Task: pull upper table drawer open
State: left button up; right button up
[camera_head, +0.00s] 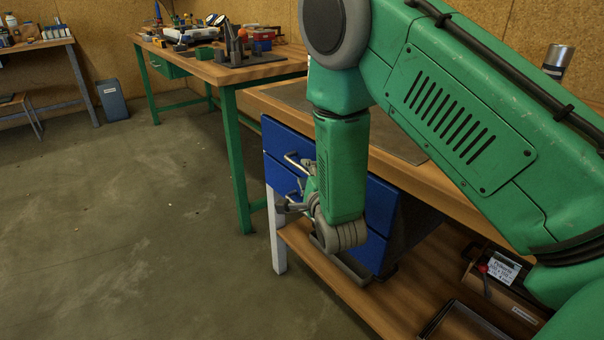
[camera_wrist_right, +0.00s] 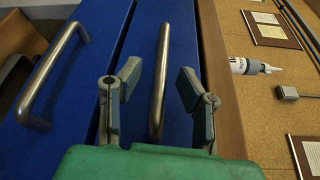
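The blue upper drawer (camera_head: 285,142) sits right under the wooden tabletop, and its front looks closed. Its metal bar handle (camera_head: 296,162) is partly hidden by my right arm in the head view. In the right wrist view, the upper drawer's handle (camera_wrist_right: 160,75) runs between the two fingers of my right gripper (camera_wrist_right: 159,86). The fingers are apart, one on each side of the bar, with visible gaps. A lower blue drawer with its own handle (camera_wrist_right: 50,75) is to the left in that view. My left gripper is not in view.
The workbench (camera_head: 262,97) has a lower wooden shelf (camera_head: 325,265) with boxes (camera_head: 500,285) on it. A green-legged bench (camera_head: 225,72) with tools stands behind. The concrete floor (camera_head: 130,210) left of the drawers is clear. A bottle (camera_wrist_right: 250,66) shows in the wrist view.

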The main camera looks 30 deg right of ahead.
jog(key=shift+x, duration=1.25)
grip_shut()
jog(key=shift+f, duration=0.1)
